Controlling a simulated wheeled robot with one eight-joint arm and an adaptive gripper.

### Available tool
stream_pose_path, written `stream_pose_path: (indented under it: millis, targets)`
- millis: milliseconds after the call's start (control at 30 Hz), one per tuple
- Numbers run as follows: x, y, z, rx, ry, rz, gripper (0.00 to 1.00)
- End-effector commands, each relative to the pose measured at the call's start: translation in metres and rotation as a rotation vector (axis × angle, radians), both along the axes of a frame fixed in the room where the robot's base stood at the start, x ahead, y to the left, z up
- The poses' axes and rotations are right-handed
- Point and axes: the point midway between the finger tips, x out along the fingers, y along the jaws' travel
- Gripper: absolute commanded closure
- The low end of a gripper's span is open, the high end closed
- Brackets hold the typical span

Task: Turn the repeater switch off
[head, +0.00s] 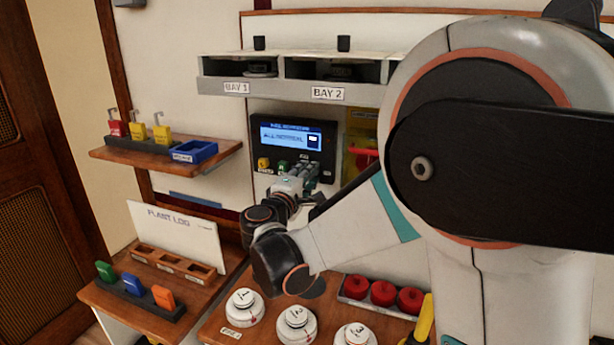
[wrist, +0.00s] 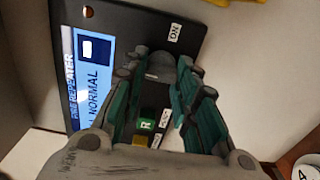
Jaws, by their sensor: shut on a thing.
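The repeater panel (head: 324,130) is a dark box on the wall with a lit blue screen. It also fills the left of the wrist view (wrist: 118,22), turned on its side, with the screen (wrist: 90,85) reading NORMAL. The repeater switch (wrist: 162,66) is a dark grey knob on this panel, near an ON label (wrist: 174,32). My gripper (wrist: 165,78) has its green-padded fingers shut on the knob, one on each side. In the head view my gripper (head: 304,172) is at the panel's lower part and hides the knob. The knob's exact pointing direction is hard to tell.
Green and yellow buttons (wrist: 147,124) sit on the panel close to my fingers. A shelf with padlocks (head: 140,132) is at left. Numbered white domes (head: 296,322) and a red-disc tray (head: 382,292) stand on the bench below. The bay shelf (head: 300,88) is above.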

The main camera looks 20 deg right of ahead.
Motion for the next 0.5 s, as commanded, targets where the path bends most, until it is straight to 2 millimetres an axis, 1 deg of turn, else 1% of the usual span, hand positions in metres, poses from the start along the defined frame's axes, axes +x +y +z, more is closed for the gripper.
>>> stream_pose_path:
  millis: [67, 100, 167, 500]
  targets:
    - [0.0001, 0.0009, -0.0004, 0.001, 0.001, 0.002, 0.96]
    - [0.0001, 0.0009, -0.0004, 0.001, 0.001, 0.002, 0.66]
    - [0.0001, 0.0009, -0.0004, 0.001, 0.000, 0.002, 0.53]
    - [-0.0009, 0.0010, -0.0002, 0.001, -0.001, 0.001, 0.53]
